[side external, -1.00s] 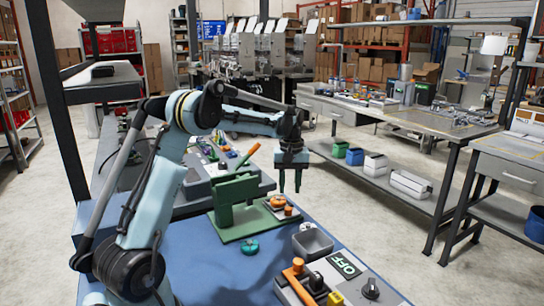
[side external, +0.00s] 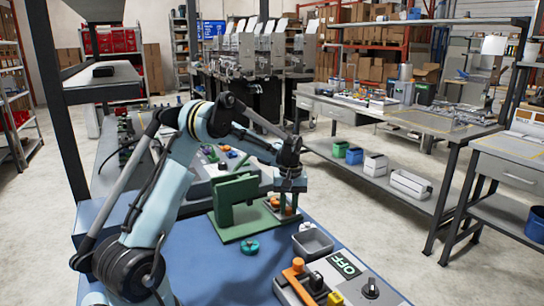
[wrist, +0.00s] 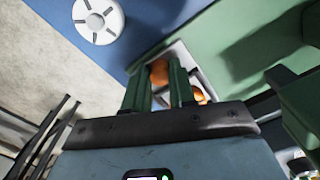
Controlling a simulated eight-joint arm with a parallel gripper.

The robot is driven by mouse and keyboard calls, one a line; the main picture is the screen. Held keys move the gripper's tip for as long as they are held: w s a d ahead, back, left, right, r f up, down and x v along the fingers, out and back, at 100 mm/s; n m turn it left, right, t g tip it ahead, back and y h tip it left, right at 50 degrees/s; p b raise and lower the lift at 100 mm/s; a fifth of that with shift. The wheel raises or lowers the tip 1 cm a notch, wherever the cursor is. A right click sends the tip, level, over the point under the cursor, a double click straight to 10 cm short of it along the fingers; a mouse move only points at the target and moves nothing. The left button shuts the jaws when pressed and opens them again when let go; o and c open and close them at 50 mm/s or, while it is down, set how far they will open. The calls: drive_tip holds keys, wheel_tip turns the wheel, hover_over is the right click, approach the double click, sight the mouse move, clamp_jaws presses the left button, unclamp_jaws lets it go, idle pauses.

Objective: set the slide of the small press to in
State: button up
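The small press (side external: 237,203) is a green frame on a green base plate on the blue bench. An orange knob (side external: 275,202) sits on a pale plate at the right of its base, with a second orange part beside it. My gripper (side external: 288,203) points down over these parts, its fingers apart. In the wrist view, the orange knob (wrist: 159,73) shows between the fingers (wrist: 159,68), and the second orange part (wrist: 199,95) is right of them. Contact with either part cannot be told. The fingers partly hide the plate, and the slide's position is unclear.
A teal round part (side external: 250,247) lies in front of the press. A grey bin (side external: 312,242) and a control box with an OFF label (side external: 345,264) stand to the right. The press's green upright (wrist: 298,100) is close to the fingers in the wrist view.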

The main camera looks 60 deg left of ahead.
sight(278, 218)
clamp_jaws()
drive_tip(key=shift+s, duration=1.8)
drive_tip(key=o, duration=0.5)
unclamp_jaws()
drive_tip(key=shift+r, duration=0.1)
wheel_tip(278, 218, up, 12)
drive_tip(key=shift+w, duration=0.15)
